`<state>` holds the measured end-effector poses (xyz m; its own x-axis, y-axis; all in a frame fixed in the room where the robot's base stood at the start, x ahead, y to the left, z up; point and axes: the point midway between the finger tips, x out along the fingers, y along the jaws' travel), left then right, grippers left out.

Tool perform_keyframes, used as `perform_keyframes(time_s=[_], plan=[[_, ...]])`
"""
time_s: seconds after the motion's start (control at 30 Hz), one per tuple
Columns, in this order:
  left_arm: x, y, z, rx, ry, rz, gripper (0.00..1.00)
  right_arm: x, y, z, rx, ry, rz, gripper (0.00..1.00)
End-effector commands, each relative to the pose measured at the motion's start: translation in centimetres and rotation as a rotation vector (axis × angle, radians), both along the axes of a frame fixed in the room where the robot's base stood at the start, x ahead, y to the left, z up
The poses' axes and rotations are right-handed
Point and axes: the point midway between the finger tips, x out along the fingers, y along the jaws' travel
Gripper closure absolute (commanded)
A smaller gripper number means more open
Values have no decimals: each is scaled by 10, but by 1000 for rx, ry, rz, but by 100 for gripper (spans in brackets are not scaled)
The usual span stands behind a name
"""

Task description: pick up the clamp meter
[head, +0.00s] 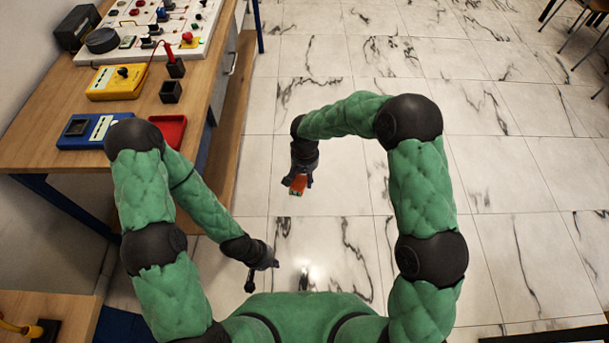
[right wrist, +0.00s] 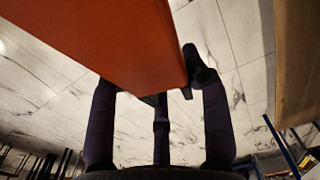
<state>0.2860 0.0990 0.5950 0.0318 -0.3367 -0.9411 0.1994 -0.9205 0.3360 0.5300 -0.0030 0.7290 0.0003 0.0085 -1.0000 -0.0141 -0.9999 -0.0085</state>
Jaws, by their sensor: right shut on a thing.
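The clamp meter, an orange-red block (head: 298,184), is held in my right gripper (head: 297,180) above the tiled floor, to the right of the workbench. In the right wrist view its broad orange side (right wrist: 110,40) fills the upper left and runs between the dark fingers (right wrist: 160,95). Its far end is cut off by the frame, and its jaw cannot be made out. My left gripper (head: 263,275) is low at the bottom middle, its fingers apart with nothing between them.
The wooden workbench (head: 40,135) at the left carries a yellow meter (head: 117,82), a blue meter (head: 95,130), a red tray (head: 167,131), black blocks (head: 171,91) and a white panel with knobs (head: 150,45). The marble-tiled floor (head: 530,170) at the right is open.

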Motion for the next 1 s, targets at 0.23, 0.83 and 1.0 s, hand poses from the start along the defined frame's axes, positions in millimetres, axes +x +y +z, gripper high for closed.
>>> perform_keyframes(time_s=[0.23,0.83,1.0], plan=[[1,0,12,0,-2,1,100,-7,0,15,-1,1,2,90],[1,0,28,0,-2,1,100,-135,0,13,-1,1,5,91],[1,0,28,0,-2,1,100,-168,0,12,1,0,3,91]])
